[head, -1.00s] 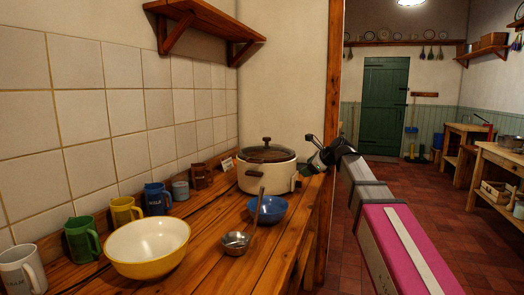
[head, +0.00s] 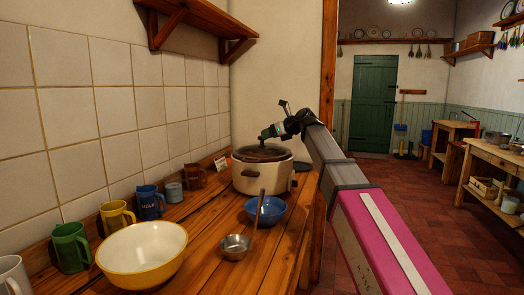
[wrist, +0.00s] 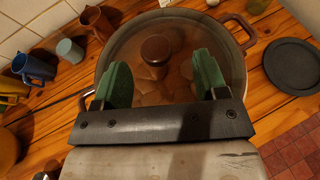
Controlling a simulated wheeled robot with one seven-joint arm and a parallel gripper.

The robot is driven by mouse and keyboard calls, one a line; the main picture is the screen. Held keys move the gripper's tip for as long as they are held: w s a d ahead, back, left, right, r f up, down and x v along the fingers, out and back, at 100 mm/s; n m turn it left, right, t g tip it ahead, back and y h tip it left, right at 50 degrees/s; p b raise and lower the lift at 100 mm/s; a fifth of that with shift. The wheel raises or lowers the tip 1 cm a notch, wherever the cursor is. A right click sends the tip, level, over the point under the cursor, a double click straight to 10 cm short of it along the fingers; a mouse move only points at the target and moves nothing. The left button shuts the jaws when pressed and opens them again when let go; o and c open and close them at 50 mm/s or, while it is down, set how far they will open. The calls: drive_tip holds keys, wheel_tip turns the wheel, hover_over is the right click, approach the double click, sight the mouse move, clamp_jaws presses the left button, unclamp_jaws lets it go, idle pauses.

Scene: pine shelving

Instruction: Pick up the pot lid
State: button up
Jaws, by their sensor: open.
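The pot lid (head: 246,153) is glass with a dark round knob (wrist: 156,50) and sits on the cream pot (head: 262,180) on the wooden counter. In the wrist view the lid (wrist: 185,38) looks transparent, with brownish contents showing through it. My gripper (head: 265,134) is over the lid, near its knob. The wrist view shows my gripper (wrist: 162,68) open, its two green fingers apart, one to each side of the knob and a little nearer the camera. Nothing is between the fingers. Whether the fingertips touch the lid cannot be told. In the head view my gripper partly hides the knob.
A blue bowl (head: 272,211), a metal ladle (head: 236,245) and a yellow-white bowl (head: 140,258) stand in front of the pot. Several mugs line the tiled wall. A dark round plate (wrist: 294,66) lies beside the pot. A wall shelf (head: 195,14) hangs above.

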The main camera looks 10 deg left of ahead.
sight(262, 144)
drive_tip(key=x, duration=0.5)
drive_tip(key=shift+s+a+f, duration=0.1)
drive_tip(key=shift+s+a, duration=0.1)
clamp_jaws()
